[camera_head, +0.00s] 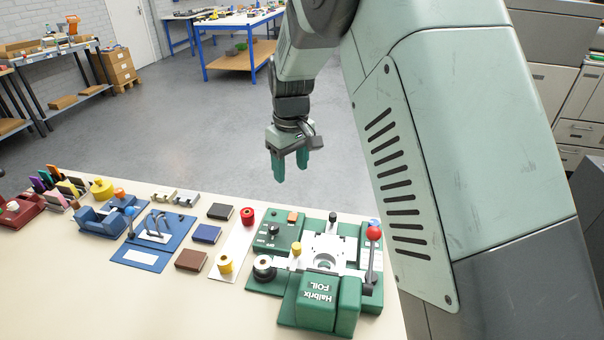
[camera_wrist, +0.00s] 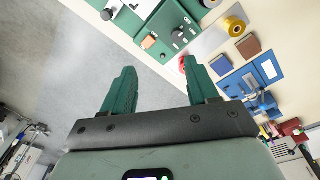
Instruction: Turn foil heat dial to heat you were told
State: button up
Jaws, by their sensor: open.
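The green foil machine (camera_head: 317,302), marked "Halbrix FOIL", stands at the right of the table. Its green control panel (camera_head: 262,243) carries a black dial (camera_head: 273,229) and an orange button (camera_head: 292,217). The dial's markings are too small to read. In the wrist view the black dial (camera_wrist: 177,34) and orange button (camera_wrist: 149,42) show beyond the fingertips. My gripper (camera_head: 290,165) is open and empty, pointing down. It hangs in the air behind the table's back edge, clear of the panel. Its two green fingers (camera_wrist: 160,68) are spread apart in the wrist view.
A red-knobbed lever (camera_head: 373,233) stands up at the machine's right. Left of the panel are a red spool (camera_head: 247,216), a yellow spool (camera_head: 225,263), several small blocks and a blue fixture (camera_head: 155,236). The table's front middle (camera_head: 160,305) is bare.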

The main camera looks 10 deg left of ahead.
jog(key=n, duration=0.2)
send_over(273, 226)
notch_tip(273, 226, down, 10)
jog(key=r, duration=0.1)
jog(key=shift+g, duration=0.3)
notch_tip(273, 226, down, 11)
jog(key=shift+d+f, duration=0.1)
jog(key=shift+f, duration=0.05)
jog(key=c, duration=1)
jog(key=shift+c, duration=0.2)
jog(key=shift+m+h, duration=0.3)
jog(key=m, duration=0.4)
jog(key=shift+m, duration=2)
